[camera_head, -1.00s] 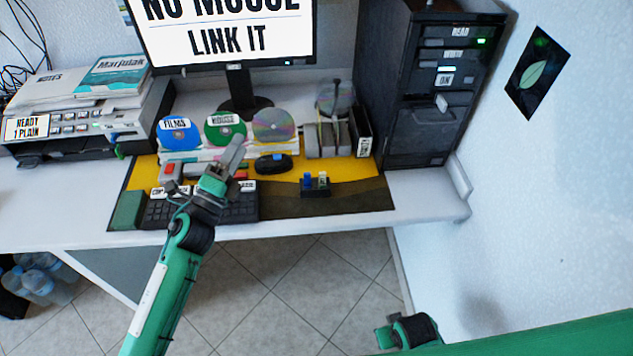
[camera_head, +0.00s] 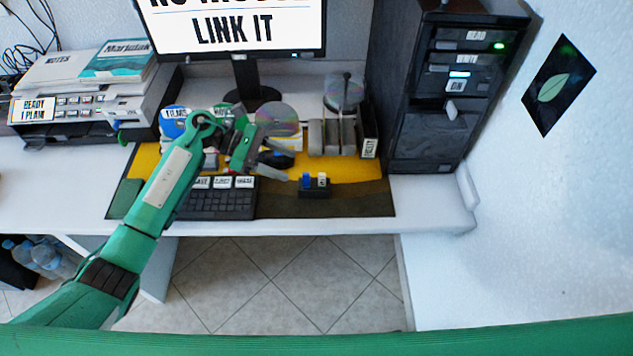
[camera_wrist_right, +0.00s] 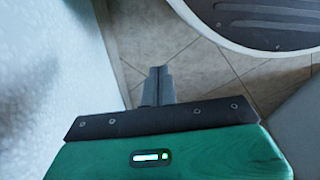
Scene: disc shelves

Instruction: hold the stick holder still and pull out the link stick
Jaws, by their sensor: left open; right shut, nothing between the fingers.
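The stick holder (camera_head: 314,193) is a small dark block near the front of the desk mat. A blue stick (camera_head: 306,181) and a pale stick (camera_head: 322,180) stand in it; I cannot read which is the link stick. My left gripper (camera_head: 284,160) is open and empty over the mat, to the left of and behind the holder, its fingers pointing right. It is apart from the holder. My right gripper (camera_wrist_right: 157,86) is shut and empty in the right wrist view, low over the tiled floor and away from the desk.
A keyboard (camera_head: 220,202) lies left of the holder. Discs, including a silver one (camera_head: 277,118), stand behind the left gripper. A grey rack (camera_head: 331,137) stands behind the holder, and a black computer tower (camera_head: 437,100) at right. The mat right of the holder is clear.

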